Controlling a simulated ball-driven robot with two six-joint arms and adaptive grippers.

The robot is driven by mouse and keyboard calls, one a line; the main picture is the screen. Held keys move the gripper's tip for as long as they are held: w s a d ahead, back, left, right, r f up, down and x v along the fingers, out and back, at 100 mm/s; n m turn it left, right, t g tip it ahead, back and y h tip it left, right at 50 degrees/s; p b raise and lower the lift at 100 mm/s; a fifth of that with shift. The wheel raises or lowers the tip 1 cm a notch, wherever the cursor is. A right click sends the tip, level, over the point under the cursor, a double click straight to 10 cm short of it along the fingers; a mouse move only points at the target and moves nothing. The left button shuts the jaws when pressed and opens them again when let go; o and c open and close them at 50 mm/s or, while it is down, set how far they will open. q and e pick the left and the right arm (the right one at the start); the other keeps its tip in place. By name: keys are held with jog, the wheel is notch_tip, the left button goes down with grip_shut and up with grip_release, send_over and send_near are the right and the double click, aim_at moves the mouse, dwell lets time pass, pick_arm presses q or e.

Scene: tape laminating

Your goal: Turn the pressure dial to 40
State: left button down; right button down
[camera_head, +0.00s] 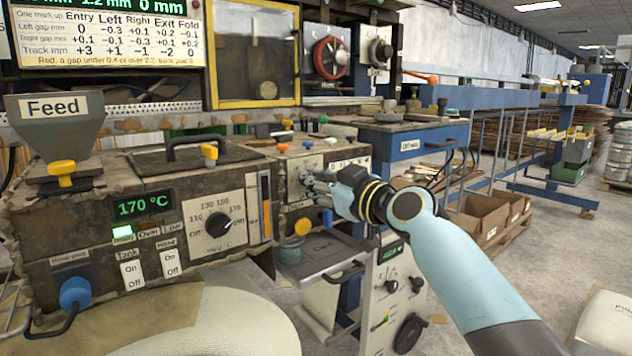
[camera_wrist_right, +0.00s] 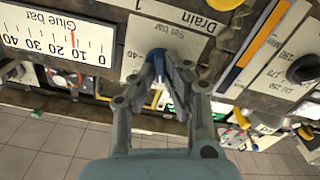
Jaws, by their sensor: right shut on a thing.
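The pressure dial (camera_wrist_right: 157,54) is a small dark blue knob on a pale plate (camera_wrist_right: 150,28) marked "Set bar", with a "40" mark beside it. My right gripper (camera_wrist_right: 160,66) is shut on the dial, with its fingers on either side of it. The fingers hide most of the knob, so I cannot tell where its pointer stands. In the head view my right gripper (camera_head: 314,179) reaches the machine's front from the right and hides the dial there. The "Glue bar" gauge (camera_wrist_right: 55,35) shows its red needle a little past 10. My left gripper is not in view.
The wrist view is upside down. A temperature dial (camera_head: 219,223) and a green 170 °C display (camera_head: 143,206) are left of my gripper. A yellow-topped knob (camera_head: 302,227) and a grey tray (camera_head: 325,258) lie just below it. A blue cabinet (camera_head: 412,143) stands behind my arm.

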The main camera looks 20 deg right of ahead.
jog(key=m+p, duration=0.1)
jog(key=m, duration=0.6)
jog(key=m+p, duration=0.2)
jog(key=m, duration=0.5)
jog(key=m+p, duration=0.2)
jog(key=m, duration=0.5)
jog(key=shift+d+f, duration=0.3)
jog(key=shift+m, duration=0.4)
jog(key=c, duration=1.4)
grip_release()
jog(key=v, duration=1.2)
